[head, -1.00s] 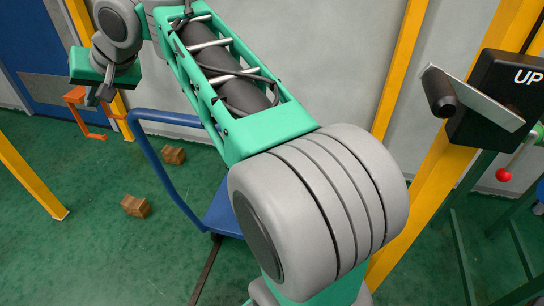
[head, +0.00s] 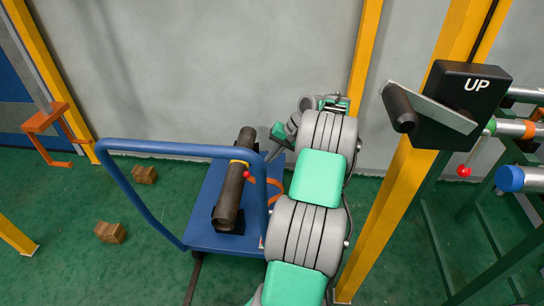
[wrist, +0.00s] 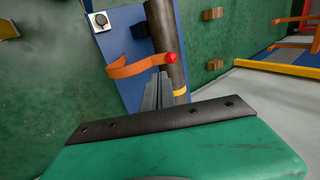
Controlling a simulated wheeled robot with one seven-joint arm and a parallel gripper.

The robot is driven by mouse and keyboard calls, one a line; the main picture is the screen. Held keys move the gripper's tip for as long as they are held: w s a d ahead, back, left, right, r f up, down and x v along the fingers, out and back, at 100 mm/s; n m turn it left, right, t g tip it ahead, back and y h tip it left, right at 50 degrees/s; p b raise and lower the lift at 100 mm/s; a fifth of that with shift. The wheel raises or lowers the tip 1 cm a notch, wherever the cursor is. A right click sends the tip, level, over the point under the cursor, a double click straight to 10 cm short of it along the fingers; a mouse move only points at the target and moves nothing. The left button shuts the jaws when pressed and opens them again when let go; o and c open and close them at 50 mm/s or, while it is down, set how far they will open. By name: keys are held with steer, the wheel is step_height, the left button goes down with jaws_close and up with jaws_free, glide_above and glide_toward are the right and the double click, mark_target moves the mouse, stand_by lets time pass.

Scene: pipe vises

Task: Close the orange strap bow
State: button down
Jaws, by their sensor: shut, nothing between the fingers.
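The orange strap bow (head: 275,187) sticks out to the right of a dark pipe (head: 229,205) on a blue trolley. In the wrist view the bow (wrist: 128,68) is a bent flat strap standing out to the left of the pipe (wrist: 164,30), open and not around it. A red ball knob (wrist: 171,58) shows at the pipe, beside the strap. A yellow band (head: 240,162) is on the pipe. My gripper (wrist: 157,88) is shut and empty, its fingers close beside the pipe near the knob; contact cannot be told. In the head view my gripper (head: 273,154) is beyond the trolley handle.
The blue trolley handle (head: 180,149) rises around the pipe's near side. Wooden blocks (head: 110,232) lie on the green floor at left. A yellow post with a black UP lever box (head: 465,100) stands at right. An orange frame (head: 45,120) is at far left.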

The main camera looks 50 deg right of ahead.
steer(key=b+x, duration=0.2)
steer(key=x, duration=0.4)
steer(key=shift+f, duration=0.2)
steer(key=shift+w+a+f+b, duration=0.25)
steer(key=shift+w+a, duration=0.1)
steer(key=shift+w, duration=0.15)
steer(key=shift+w+a+f+b, duration=0.25)
steer(key=shift+w+a, duration=0.1)
steer(key=shift+w, duration=0.1)
steer(key=shift+w+a+f, duration=0.15)
steer(key=shift+w+a, duration=0.05)
steer(key=shift+w, duration=0.05)
steer(key=shift+w+a, duration=0.1)
